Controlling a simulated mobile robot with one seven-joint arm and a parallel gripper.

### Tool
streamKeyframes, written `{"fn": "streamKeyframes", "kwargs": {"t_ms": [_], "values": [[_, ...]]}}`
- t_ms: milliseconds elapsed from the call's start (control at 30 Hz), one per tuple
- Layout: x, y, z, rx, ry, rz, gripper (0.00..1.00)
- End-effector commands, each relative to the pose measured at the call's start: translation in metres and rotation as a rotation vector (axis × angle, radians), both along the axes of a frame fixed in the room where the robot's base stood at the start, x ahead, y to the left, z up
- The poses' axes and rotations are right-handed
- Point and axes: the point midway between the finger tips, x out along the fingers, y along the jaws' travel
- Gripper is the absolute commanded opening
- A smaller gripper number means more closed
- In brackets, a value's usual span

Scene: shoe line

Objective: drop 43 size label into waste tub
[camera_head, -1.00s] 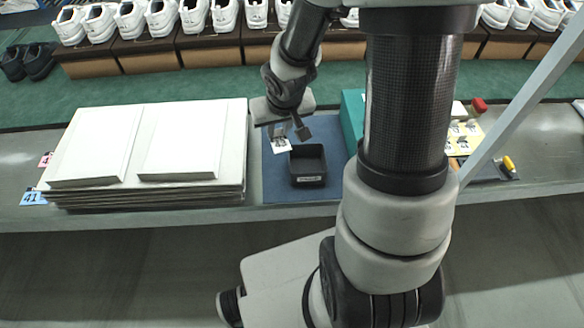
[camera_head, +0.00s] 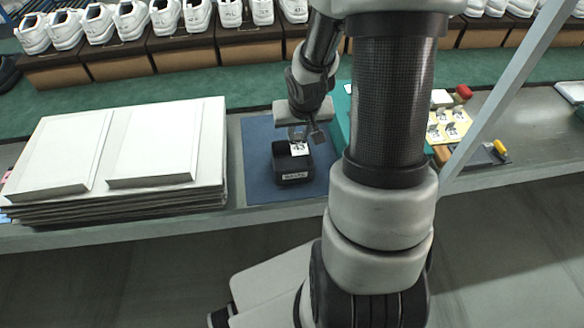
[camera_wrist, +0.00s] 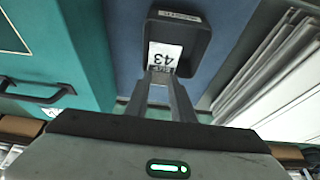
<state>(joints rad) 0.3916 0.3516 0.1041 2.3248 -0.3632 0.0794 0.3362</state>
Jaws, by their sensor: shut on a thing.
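The white 43 size label (camera_wrist: 165,56) is held between the fingertips of my gripper (camera_wrist: 164,74) in the wrist view. It also shows in the head view (camera_head: 299,149), hanging at the back part of the waste tub's opening. The waste tub (camera_head: 292,178) is a small black open box with a white label on its front. It stands on the blue mat and also shows in the wrist view (camera_wrist: 207,42). My gripper (camera_head: 298,138) is shut on the label above the tub. I cannot tell whether the label's lower edge is below the rim.
A stack of white boards (camera_head: 120,150) lies left of the blue mat (camera_head: 255,140). A teal box (camera_head: 340,120) stands just right of the tub, partly behind my arm. Yellow cards (camera_head: 445,127) lie farther right. White shoes line the back.

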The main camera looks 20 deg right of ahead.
Motion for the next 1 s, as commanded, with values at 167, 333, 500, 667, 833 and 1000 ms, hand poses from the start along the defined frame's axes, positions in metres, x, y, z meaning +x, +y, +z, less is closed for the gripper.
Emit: {"fn": "streamKeyframes", "kwargs": {"t_ms": [167,333,500,667,833,1000], "values": [[0.0,0.0,-0.025,0.0,0.0,0.0,0.02],[0.0,0.0,-0.03,0.0,0.0,0.0,0.02],[0.0,0.0,-0.028,0.0,0.0,0.0,0.02],[0.0,0.0,-0.029,0.0,0.0,0.001,0.44],[0.0,0.0,-0.029,0.0,0.0,0.0,0.44],[-0.001,0.0,-0.025,0.0,-0.001,0.0,0.44]]}}
